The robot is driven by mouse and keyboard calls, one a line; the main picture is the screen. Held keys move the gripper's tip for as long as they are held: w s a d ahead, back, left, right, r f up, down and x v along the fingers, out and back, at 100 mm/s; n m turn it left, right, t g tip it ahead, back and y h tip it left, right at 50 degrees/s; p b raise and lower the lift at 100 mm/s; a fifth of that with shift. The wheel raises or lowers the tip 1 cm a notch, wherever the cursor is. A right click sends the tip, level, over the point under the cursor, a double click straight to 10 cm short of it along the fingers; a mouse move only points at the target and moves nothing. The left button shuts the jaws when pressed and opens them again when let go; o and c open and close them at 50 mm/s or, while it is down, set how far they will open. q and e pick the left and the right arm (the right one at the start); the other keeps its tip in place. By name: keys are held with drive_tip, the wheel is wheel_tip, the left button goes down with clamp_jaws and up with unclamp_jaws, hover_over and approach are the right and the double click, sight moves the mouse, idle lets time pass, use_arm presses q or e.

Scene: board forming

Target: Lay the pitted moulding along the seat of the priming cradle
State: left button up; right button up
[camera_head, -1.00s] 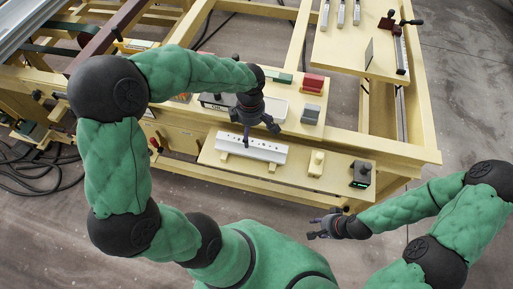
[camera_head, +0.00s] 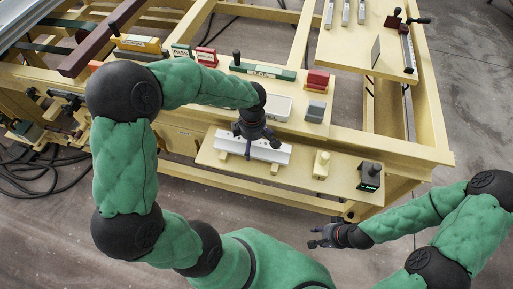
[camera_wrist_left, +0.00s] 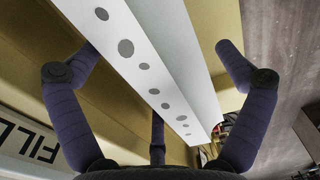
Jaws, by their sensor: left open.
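The pitted moulding (camera_head: 276,153) is a long white bar with dark round pits. It lies on small wooden blocks on the front shelf. In the left wrist view the moulding (camera_wrist_left: 138,62) runs between my spread fingers. My left gripper (camera_head: 249,152) is open just above the moulding, hiding its middle in the head view; contact cannot be told. My left gripper (camera_wrist_left: 150,85) also shows in the wrist view, holding nothing. My right gripper (camera_head: 315,236) is open and empty in front of the shelf. I cannot tell which fixture is the priming cradle.
A white tray (camera_head: 283,106) marked FILL lies behind the moulding. A cream block (camera_head: 321,164) and a dark device with a green light (camera_head: 370,176) stand to its right. Red and grey blocks (camera_head: 317,93) sit behind. A green LEVEL bar (camera_head: 263,71) lies further back.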

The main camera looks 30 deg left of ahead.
use_arm(q)
drive_tip(key=c, duration=1.5)
drive_tip(key=shift+r+p, duration=2.65)
drive_tip(key=shift+r, duration=1.45)
drive_tip(key=o, duration=0.6)
drive_tip(key=c, duration=0.6)
drive_tip(key=shift+f, duration=0.1)
